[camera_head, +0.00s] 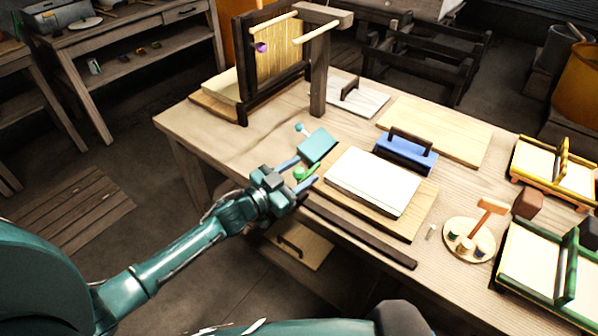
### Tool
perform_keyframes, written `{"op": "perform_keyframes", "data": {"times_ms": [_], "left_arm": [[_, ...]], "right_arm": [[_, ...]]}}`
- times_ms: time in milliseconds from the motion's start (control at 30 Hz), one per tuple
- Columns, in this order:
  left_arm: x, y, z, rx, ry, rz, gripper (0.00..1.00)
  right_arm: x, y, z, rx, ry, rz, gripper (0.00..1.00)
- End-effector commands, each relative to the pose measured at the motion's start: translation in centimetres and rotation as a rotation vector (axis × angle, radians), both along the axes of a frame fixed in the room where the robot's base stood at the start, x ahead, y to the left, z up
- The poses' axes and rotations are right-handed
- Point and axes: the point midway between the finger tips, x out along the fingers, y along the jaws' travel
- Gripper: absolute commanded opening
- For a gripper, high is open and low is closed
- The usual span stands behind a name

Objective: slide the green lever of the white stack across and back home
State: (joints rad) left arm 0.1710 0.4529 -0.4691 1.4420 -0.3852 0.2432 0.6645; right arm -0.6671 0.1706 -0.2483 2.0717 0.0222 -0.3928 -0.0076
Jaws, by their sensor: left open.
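The white stack (374,181) lies flat on a wooden board (405,222) in the middle of the table. The green lever (305,173) shows at the left side of that board, partly hidden by my gripper. My left gripper (304,171) is open, with its two blue-grey fingers on either side of the green lever. Whether the fingers touch the lever I cannot tell. A teal block (317,146) with a small round knob sits just behind the gripper. My right gripper is not in view.
A blue block with a dark handle (405,153) stands behind the stack. A dark bar (358,231) lies along the front edge. An upright wooden frame (319,75) stands at the back left. A round tray (468,222) with small pots and a green-framed mould (532,262) are at the right.

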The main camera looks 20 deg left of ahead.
Motion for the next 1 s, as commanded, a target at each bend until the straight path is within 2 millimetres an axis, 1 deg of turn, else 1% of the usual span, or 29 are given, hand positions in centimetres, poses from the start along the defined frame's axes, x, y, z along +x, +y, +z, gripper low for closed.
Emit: {"op": "perform_keyframes", "data": {"times_ms": [267, 833, 867, 1000], "left_arm": [[0.11, -0.08, -0.04, 0.001, 0.001, 0.0, 0.48], [0.08, -0.05, -0.04, 0.001, 0.0, 0.0, 0.02], [0.08, -0.05, -0.05, 0.001, 0.0, 0.0, 0.0], [0.07, -0.04, -0.05, 0.001, 0.0, 0.0, 0.0]], "right_arm": [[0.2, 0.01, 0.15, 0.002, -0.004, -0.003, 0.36], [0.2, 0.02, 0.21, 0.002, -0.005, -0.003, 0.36], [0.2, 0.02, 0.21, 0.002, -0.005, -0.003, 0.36], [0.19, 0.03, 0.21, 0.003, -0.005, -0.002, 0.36]]}}
